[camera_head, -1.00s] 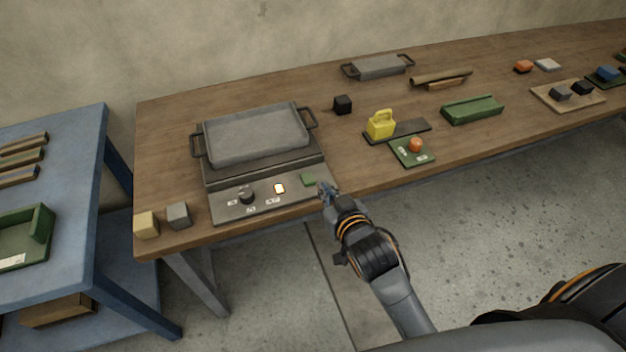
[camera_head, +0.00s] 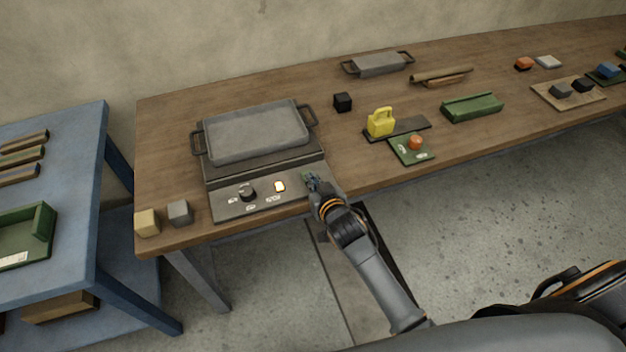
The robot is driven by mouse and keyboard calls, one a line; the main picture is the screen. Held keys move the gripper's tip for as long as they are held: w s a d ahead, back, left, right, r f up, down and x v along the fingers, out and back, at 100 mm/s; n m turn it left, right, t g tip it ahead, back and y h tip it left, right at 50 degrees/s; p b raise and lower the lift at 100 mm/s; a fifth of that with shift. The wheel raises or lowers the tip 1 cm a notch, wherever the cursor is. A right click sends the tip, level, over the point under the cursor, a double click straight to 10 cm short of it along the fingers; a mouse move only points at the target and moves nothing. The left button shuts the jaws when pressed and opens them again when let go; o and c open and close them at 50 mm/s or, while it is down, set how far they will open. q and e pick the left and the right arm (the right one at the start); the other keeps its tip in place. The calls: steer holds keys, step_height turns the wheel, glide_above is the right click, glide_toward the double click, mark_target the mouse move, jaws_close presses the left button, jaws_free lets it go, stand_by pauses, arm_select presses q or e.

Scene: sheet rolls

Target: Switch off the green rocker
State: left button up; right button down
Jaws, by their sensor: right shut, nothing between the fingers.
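The green rocker (camera_head: 306,176) sits at the right end of the sloped grey control panel (camera_head: 232,209) of the hot plate. Only a small part of it shows, as my right gripper covers the rest. My right gripper (camera_head: 312,180) is shut and empty, with its fingertips at the rocker; I cannot tell whether they touch it. A dark knob (camera_head: 247,193) stands further left. My left gripper is not in view.
A grey pan (camera_head: 256,134) with two handles rests on the plate behind the panel. A beige cube (camera_head: 147,222) and a grey cube (camera_head: 180,213) lie left of the panel. A yellow weight-like block (camera_head: 381,122) and a green plate with an orange knob (camera_head: 415,142) lie to the right.

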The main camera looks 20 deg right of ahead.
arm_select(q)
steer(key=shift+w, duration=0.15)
arm_select(e)
steer(key=shift+f, duration=0.1)
steer(key=shift+f+b, duration=0.2)
steer(key=shift+b, duration=0.15)
steer(key=b, duration=0.1)
steer(key=f+t+b, duration=0.1)
steer(key=b, duration=0.1)
steer(key=shift+s+f, duration=0.2)
steer(key=shift+s, duration=0.1)
steer(key=shift+w+r+p, duration=0.15)
steer(key=shift+r+p, duration=0.5)
steer(key=r+p, duration=0.3)
steer(key=shift+s+r+p, duration=0.25)
steer(key=shift+r+p, duration=0.1)
steer(key=shift+r, duration=0.05)
arm_select(q)
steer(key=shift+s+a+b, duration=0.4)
steer(key=shift+b, duration=0.25)
arm_select(e)
steer(key=v, duration=0.9)
steer(key=shift+s+f, duration=0.2)
steer(key=shift+s, duration=0.15)
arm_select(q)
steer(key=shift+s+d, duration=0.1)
